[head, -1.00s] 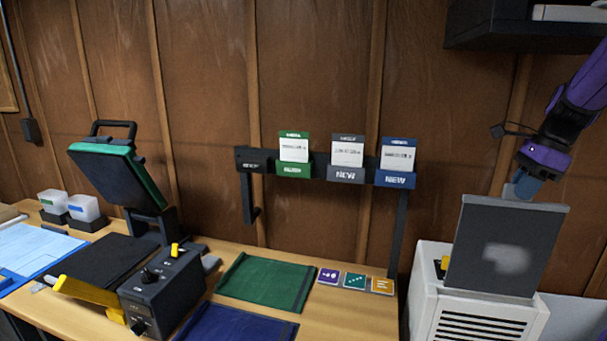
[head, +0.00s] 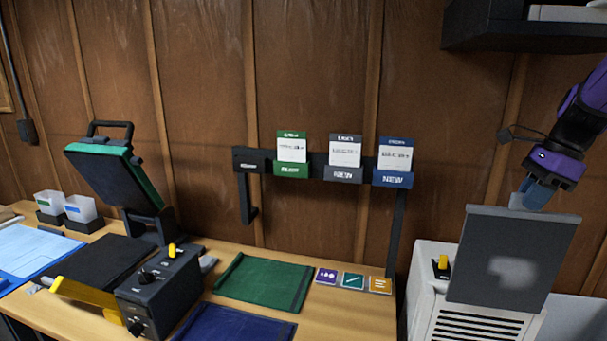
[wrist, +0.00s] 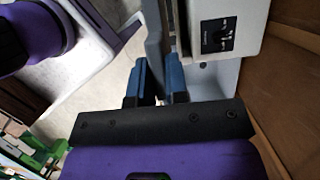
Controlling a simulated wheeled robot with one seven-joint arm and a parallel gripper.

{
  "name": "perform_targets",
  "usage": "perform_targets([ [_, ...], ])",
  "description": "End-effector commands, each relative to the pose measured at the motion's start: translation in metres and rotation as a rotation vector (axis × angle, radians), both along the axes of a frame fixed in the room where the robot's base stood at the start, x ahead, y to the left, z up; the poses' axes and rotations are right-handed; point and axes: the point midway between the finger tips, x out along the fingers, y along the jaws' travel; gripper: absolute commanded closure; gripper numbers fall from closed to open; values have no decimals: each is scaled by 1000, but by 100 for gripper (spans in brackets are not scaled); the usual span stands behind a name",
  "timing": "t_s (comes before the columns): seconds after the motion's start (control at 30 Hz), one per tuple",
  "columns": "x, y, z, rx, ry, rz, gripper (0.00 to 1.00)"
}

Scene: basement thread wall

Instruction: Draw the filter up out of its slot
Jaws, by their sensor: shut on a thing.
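The filter (head: 512,262) is a dark grey flat panel with a pale smudge on its face. It stands nearly upright, slightly tilted, over the top of the white slotted unit (head: 423,290). My gripper (head: 529,195) is shut on the filter's top edge from above. In the wrist view my gripper's blue fingers (wrist: 158,82) close around the thin grey edge of the filter (wrist: 154,42). The filter's lower edge overlaps the unit in the head view, so I cannot tell whether it is clear of the slot.
A dark shelf (head: 485,25) hangs above at the upper right. A wall rack (head: 247,160) holds several cards left of the unit. A press (head: 110,185) and mats (head: 264,282) occupy the bench. The wooden wall stands close behind.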

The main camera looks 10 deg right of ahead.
Motion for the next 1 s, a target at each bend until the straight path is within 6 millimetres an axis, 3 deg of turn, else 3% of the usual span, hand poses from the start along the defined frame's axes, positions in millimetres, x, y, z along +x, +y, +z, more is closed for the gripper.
perform_targets([
  [0.7, -55, 26, 0, 0, -1, 0, 100],
  [1.0, -61, 29, 0, 0, -1, 0, 100],
])
